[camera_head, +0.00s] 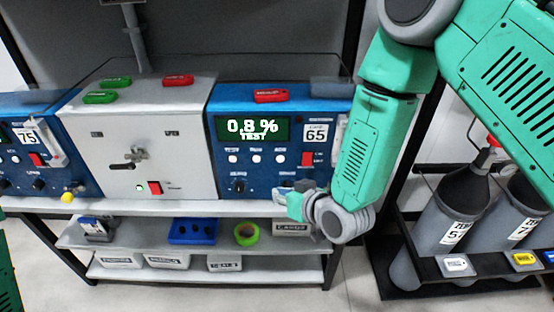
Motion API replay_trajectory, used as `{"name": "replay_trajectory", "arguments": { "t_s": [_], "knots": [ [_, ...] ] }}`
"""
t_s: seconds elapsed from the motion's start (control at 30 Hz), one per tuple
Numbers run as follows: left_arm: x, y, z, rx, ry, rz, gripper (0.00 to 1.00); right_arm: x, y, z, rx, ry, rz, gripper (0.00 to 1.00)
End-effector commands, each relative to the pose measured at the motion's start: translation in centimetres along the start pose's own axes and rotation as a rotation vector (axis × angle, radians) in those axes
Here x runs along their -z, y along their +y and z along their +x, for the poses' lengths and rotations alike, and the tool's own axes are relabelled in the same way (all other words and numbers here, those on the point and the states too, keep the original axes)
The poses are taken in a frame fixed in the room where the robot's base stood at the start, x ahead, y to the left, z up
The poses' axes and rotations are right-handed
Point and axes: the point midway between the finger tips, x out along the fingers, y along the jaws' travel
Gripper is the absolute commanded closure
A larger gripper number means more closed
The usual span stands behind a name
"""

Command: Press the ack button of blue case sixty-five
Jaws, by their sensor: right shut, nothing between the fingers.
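The blue case sixty-five (225,185) stands on the right of the bench, with a "65" label and a lit display (254,129) reading "0.8 % TEST". Below the display is a row of three white buttons. The rightmost white button (280,158) seems to be the ack button, but its label is too small to read surely. My right gripper (285,197) is shut and empty, in front of the case's lower right part, below and apart from the buttons in the picture. It hides part of the case's lower panel. My left gripper is not in view.
A grey case (140,125) and blue case seventy-five (75,170) stand to the left. Red tags (270,96) and green tags lie on top. The lower shelf holds a blue tray (192,231) and green tape (246,234). Grey cylinders (452,215) stand in a rack at right.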

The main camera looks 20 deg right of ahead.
Motion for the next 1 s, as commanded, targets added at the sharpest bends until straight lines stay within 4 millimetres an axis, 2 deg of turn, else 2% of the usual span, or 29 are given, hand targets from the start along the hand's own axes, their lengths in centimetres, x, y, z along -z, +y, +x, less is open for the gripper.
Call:
{"name": "replay_trajectory", "arguments": {
  "t_s": [0.27, 0.7, 1.0],
  "knots": [
    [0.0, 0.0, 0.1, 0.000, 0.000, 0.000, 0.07, 0.3, 0.5, 0.4, -0.001, 0.002, 0.001, 1.00],
    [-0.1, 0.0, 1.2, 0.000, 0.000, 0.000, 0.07, 3.2, 3.4, 4.5, -0.002, 0.001, 0.000, 1.00],
    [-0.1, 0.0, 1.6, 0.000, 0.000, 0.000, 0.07, 4.3, 4.5, 6.0, -0.001, -0.001, 0.000, 1.00]
  ]
}}
